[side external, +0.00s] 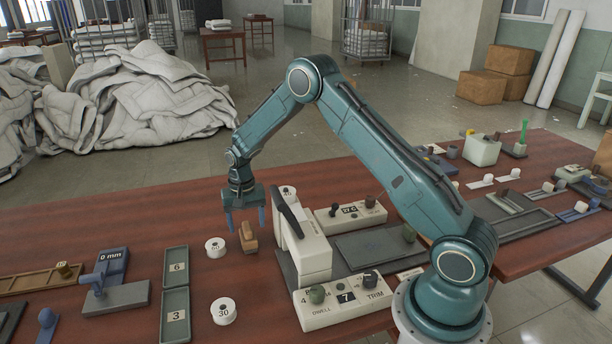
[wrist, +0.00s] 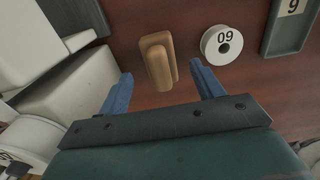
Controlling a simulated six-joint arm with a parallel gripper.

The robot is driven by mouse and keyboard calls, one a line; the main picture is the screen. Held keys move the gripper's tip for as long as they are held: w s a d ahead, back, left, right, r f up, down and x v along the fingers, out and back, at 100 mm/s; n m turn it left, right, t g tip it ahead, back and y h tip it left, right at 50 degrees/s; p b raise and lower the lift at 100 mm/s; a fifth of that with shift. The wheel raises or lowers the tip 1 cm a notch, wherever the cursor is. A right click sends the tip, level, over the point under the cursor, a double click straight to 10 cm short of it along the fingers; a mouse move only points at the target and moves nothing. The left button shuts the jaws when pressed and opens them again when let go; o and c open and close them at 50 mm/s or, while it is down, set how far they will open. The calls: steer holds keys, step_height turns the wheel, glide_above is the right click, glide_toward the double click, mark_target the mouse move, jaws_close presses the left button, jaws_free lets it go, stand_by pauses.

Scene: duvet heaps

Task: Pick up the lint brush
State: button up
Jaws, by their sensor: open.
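The lint brush (side external: 248,238) looks like a small tan wooden block with a narrower raised grip on top. It lies on the red-brown table just left of the white press-like device. In the wrist view the brush (wrist: 158,62) shows between and slightly beyond my fingertips. My gripper (side external: 246,228) points down over the brush, with its two blue fingers spread apart. The gripper (wrist: 161,74) is open and empty in the wrist view, with a finger on either side of the brush's near end. I cannot tell the exact height of the fingertips above the table.
A white roll marked 60 (side external: 215,246) lies left of the brush. The white device (side external: 302,245) stands close on the right. Further left are green trays (side external: 175,267) and a roll marked 30 (side external: 223,311). The table behind the brush is mostly bare.

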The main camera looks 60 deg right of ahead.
mark_target(247, 226)
steer(key=shift+w+f, duration=0.1)
steer(key=shift+f, duration=2.25)
steer(key=c, duration=1.2)
steer(key=shift+r, duration=0.1)
step_height(247, 226, up, 20)
steer(key=shift+f, duration=0.1)
